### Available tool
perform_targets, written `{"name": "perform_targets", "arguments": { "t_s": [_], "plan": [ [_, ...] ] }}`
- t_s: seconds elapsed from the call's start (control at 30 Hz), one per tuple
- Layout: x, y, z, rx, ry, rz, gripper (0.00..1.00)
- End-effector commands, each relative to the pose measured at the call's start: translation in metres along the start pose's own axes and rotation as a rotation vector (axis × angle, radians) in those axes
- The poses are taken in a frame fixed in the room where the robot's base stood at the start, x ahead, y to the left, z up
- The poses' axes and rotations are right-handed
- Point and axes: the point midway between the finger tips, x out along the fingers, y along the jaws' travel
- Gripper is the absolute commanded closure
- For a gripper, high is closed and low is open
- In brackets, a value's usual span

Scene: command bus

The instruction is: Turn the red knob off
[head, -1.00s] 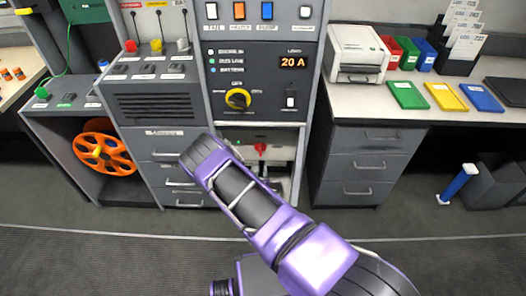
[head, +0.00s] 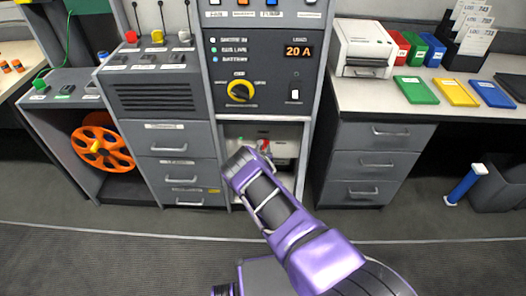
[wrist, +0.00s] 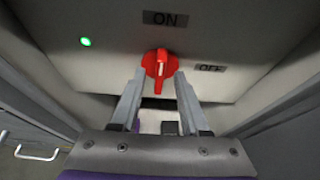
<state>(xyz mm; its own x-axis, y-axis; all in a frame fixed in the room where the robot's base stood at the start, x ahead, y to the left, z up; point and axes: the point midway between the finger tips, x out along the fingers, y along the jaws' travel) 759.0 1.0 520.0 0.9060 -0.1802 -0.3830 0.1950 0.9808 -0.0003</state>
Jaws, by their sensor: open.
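The red knob (wrist: 160,66) is on a pale panel in the wrist view. Its pale mark and grip run nearly straight up and down, below the "ON" label (wrist: 165,18). The "OFF" label (wrist: 210,68) is to the right of the knob. My gripper (wrist: 158,78) is open, with one finger on each side of the knob's lower part. I cannot tell whether either finger touches it. In the head view my arm reaches into the recess, and only a bit of red shows there.
A green light (wrist: 85,42) is lit left of the knob. Side walls enclose the recess in the grey cabinet. Above it in the head view is a yellow and black knob (head: 240,91). Drawers (head: 180,165) stand to the left and a desk with a printer (head: 366,48) to the right.

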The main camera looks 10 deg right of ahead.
Motion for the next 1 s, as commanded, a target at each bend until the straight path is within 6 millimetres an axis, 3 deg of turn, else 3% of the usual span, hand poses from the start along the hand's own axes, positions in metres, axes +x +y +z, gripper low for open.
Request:
{"name": "perform_targets", "arguments": {
  "t_s": [0.43, 0.47, 0.7, 1.0],
  "plan": [
    [0.0095, -0.0004, 0.0001, 0.000, 0.001, 0.000, 0.55],
    [0.0095, -0.0004, 0.0001, 0.000, 0.001, 0.000, 0.57],
    [0.0094, -0.0003, 0.0001, 0.001, 0.001, 0.000, 1.00],
    [0.0093, -0.0004, 0.0002, 0.001, 0.001, 0.000, 1.00]
  ]
}}
